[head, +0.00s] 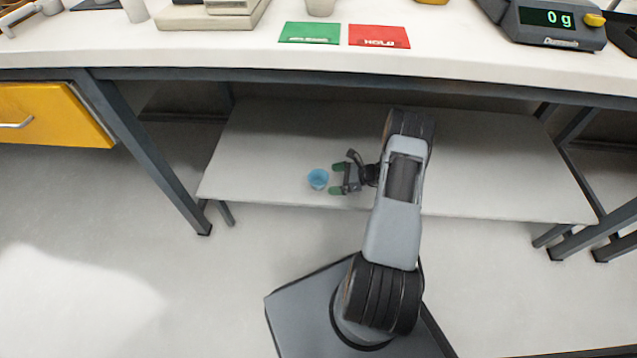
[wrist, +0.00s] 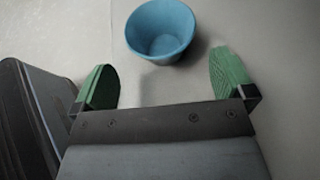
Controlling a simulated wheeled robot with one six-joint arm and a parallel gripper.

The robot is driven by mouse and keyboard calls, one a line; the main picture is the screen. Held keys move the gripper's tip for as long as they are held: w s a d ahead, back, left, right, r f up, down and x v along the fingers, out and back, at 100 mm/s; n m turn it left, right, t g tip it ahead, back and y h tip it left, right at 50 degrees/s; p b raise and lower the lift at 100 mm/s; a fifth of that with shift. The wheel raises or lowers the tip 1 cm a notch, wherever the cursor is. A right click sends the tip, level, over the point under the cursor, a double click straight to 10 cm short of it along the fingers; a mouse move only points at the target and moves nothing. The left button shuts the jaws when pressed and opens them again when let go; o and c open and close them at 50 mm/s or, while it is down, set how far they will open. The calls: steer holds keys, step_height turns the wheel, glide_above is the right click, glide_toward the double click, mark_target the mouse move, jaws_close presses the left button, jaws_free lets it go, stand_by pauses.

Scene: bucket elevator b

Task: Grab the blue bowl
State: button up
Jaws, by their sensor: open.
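The small blue bowl (head: 318,179) stands upright and empty on the white lower shelf (head: 470,180), near its front edge. My gripper (head: 337,179) is just to the right of the bowl in the head view, with its green fingertips pointing left toward it. In the wrist view the bowl (wrist: 160,30) lies ahead of my gripper (wrist: 160,85), roughly centred beyond the two green fingers. The fingers are wide apart with nothing between them. I see no contact with the bowl.
The white upper table (head: 200,50) overhangs the back of the shelf. It carries a green card (head: 310,33), a red card (head: 378,36) and a scale (head: 550,20) reading 0 g. A dark table leg (head: 150,150) stands left of the shelf. The shelf around the bowl is clear.

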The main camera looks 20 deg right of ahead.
mark_target(326, 180)
steer(key=b+x, duration=0.2)
steer(key=x, duration=0.2)
steer(key=shift+f, duration=0.15)
steer(key=shift+w+a+f, duration=0.1)
steer(key=shift+w+a, duration=0.3)
steer(key=shift+a, duration=0.05)
steer(key=c, duration=0.9)
steer(key=shift+o, duration=0.2)
